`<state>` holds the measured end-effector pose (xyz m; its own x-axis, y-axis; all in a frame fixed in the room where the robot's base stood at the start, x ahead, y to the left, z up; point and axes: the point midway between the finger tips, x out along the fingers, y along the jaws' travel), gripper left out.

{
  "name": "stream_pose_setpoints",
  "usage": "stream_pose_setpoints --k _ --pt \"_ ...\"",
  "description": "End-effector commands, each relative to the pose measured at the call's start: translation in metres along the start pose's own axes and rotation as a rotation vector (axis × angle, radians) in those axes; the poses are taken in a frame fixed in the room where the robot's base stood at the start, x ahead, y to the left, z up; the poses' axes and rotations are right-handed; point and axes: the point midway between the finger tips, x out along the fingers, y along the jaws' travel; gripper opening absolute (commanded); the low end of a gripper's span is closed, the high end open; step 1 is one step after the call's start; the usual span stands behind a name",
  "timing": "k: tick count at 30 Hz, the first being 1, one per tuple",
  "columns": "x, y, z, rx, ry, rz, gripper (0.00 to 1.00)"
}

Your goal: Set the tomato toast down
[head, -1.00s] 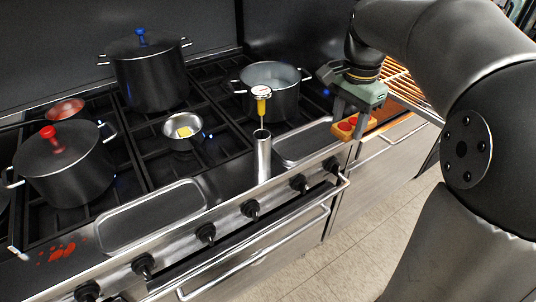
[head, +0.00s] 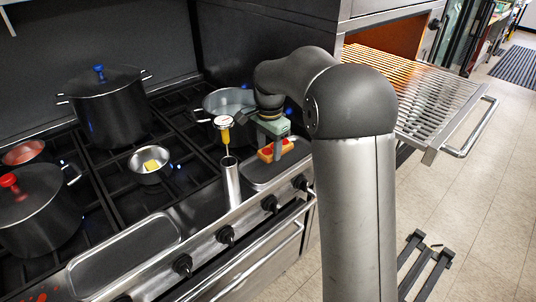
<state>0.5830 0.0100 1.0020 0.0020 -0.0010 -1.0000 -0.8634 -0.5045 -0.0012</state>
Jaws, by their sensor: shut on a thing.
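The tomato toast (head: 268,152) is a small golden slice with red tomato on top. My gripper (head: 276,148) is shut on it, with a finger showing at its right side. It is at or just above the grey oblong tray (head: 270,176) at the right front of the stove. I cannot tell whether the toast touches the tray. Part of the tray is hidden behind my arm.
A metal cylinder (head: 231,185) with a yellow thermometer (head: 226,134) above it stands just left of the toast. A pot (head: 212,103) is behind. Another oblong tray (head: 125,258) lies at front left. A slatted rack (head: 415,95) sticks out at right.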

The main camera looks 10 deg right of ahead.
Motion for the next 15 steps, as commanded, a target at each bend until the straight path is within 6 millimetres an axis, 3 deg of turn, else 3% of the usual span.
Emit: stream_pose_setpoints --k 8,15 --pt "0.036 -0.005 0.000 0.000 -0.003 0.002 0.21" --pt "0.037 -0.006 0.000 0.000 -0.001 0.000 0.21"
